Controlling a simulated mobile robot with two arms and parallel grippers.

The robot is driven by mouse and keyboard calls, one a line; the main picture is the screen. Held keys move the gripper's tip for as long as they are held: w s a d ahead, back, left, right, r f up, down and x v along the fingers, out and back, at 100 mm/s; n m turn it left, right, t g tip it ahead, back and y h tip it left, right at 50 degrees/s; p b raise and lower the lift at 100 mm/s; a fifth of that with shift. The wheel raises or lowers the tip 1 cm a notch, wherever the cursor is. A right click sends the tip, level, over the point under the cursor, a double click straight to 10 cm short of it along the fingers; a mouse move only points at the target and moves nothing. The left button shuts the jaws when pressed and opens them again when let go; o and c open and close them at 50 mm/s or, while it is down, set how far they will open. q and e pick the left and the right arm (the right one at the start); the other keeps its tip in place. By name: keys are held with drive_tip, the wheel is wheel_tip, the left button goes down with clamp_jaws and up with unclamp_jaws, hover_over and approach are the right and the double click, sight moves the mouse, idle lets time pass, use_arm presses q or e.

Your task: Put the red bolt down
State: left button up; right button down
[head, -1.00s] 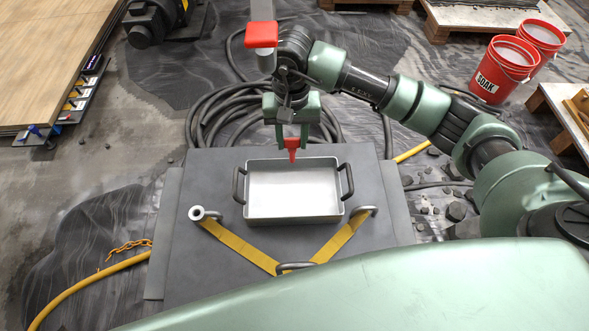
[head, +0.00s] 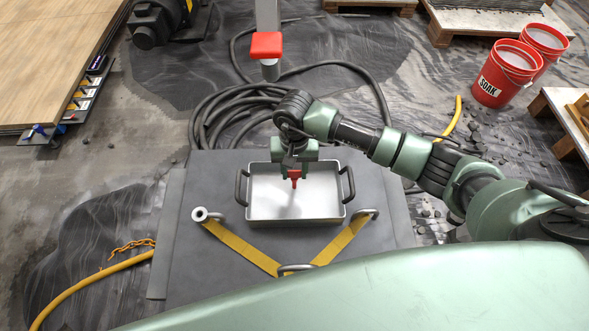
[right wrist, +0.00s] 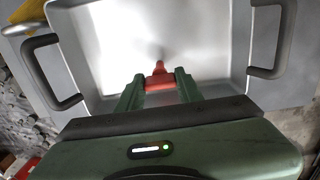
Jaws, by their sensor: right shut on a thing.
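The red bolt (head: 294,174) is held upright with its tip down, over the inside of a pale metal tray with two dark handles (head: 254,213). My right gripper (head: 294,171) is shut on the bolt, above the tray's floor towards its back wall. In the right wrist view the bolt (right wrist: 159,81) sits between the two green fingers (right wrist: 158,88), with the bare tray floor beyond it. A small shadow lies on the floor near the bolt; I cannot tell whether its tip touches. My left gripper is not in view.
The tray stands on a dark grey platform (head: 185,262). A yellow strap (head: 240,248) and metal loops lie in front. A red-capped post (head: 266,45) rises behind, near coiled black hoses (head: 215,110). Red buckets (head: 505,73) stand at the back right.

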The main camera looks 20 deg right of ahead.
drive_tip(key=shift+f, duration=0.2)
drive_tip(key=c, duration=0.9)
unclamp_jaws()
drive_tip(key=shift+c, duration=0.2)
drive_tip(key=shift+r, duration=0.1)
drive_tip(key=shift+r, duration=0.1)
drive_tip(key=shift+w+r, duration=0.1)
drive_tip(key=shift+r, duration=0.25)
wheel_tip(320, 180, up, 11)
drive_tip(key=shift+r+b, duration=0.2)
drive_tip(key=shift+b, duration=0.2)
